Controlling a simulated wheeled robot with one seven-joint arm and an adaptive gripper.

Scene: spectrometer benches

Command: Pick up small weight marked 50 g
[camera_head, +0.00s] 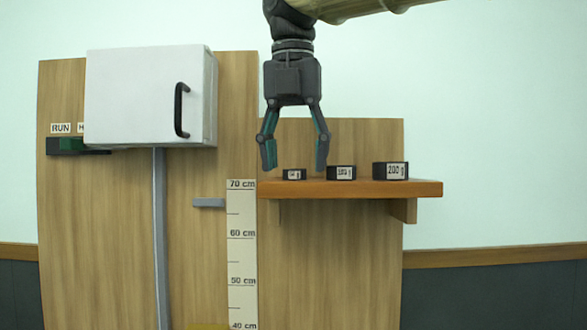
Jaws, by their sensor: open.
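The smallest dark weight (293,174) sits on the wooden shelf (365,188) near its left end. Its white label is too small to read with certainty. A middle-sized dark weight (341,173) stands to its right, and the largest weight (390,170), labelled 200 g, stands farther right. My gripper (294,166) points straight down with its fingers open. In the picture the fingertips lie on either side of the smallest weight, with gaps to both. I cannot tell whether they are level with it in depth. The gripper holds nothing.
A white box (148,98) with a black handle is mounted on the wooden panel left of my gripper. A vertical centimetre scale (241,258) runs below the shelf's left end. A small grey pointer (208,203) sticks out beside it. A RUN label (61,128) is at far left.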

